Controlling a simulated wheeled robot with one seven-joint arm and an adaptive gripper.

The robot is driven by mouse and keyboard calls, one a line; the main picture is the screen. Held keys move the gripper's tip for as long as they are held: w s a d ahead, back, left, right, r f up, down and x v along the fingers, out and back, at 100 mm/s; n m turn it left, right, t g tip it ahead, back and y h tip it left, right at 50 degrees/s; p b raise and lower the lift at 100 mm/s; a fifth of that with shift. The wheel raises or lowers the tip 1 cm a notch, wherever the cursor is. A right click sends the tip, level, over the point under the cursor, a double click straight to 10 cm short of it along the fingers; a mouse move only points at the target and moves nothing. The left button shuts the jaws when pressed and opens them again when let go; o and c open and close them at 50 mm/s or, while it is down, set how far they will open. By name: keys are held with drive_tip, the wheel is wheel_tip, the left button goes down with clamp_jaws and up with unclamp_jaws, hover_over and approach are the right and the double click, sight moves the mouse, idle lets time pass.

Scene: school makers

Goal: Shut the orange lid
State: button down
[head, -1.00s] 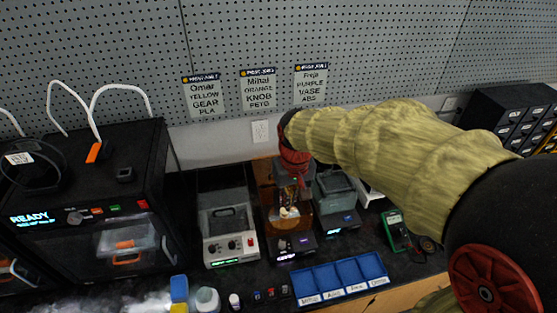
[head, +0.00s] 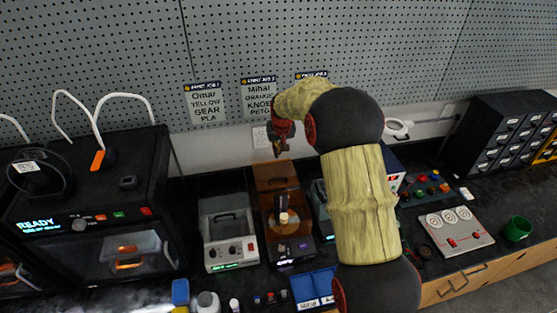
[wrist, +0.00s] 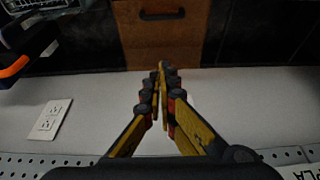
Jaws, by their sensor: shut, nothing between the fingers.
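The orange lid (head: 272,176) is a see-through brown-orange panel with a dark handle. It appears raised and leaning back toward the wall, above a black machine (head: 290,250) with a disc and a pale upright part showing inside. In the wrist view the lid (wrist: 190,42) and its handle (wrist: 162,15) show at the top. My gripper (head: 278,153) is shut and empty, at the wall side of the lid, just above its far edge in the head view. In the wrist view my fingertips (wrist: 162,66) meet near that edge; I cannot tell whether they touch it.
A white machine with a clear lid (head: 226,222) stands close on the left, and a black printer (head: 95,215) beyond it. My arm hides much of the machine to the right. The pegboard wall (head: 390,50) with paper signs is close behind my gripper.

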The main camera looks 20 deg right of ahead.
hover_over(277, 174)
drive_tip(key=f, duration=0.8)
drive_tip(key=shift+w+f, duration=0.1)
drive_tip(key=shift+w, duration=0.2)
drive_tip(key=shift+s+f+b, duration=0.15)
drive_tip(key=shift+f+b, duration=0.1)
drive_tip(key=shift+b, duration=0.05)
drive_tip(key=s, duration=0.2)
drive_tip(key=shift+s+a+f, duration=0.1)
drive_tip(key=shift+s+a, duration=0.25)
drive_tip(key=shift+s, duration=0.05)
drive_tip(key=shift+s+f, duration=0.2)
drive_tip(key=shift+s, duration=0.05)
drive_tip(key=shift+s, duration=0.15)
drive_tip(key=s+a, duration=0.2)
drive_tip(key=s, duration=0.7)
drive_tip(key=s+a, duration=0.1)
drive_tip(key=s, duration=0.8)
drive_tip(key=shift+a+b, duration=0.35)
drive_tip(key=shift+b, duration=0.1)
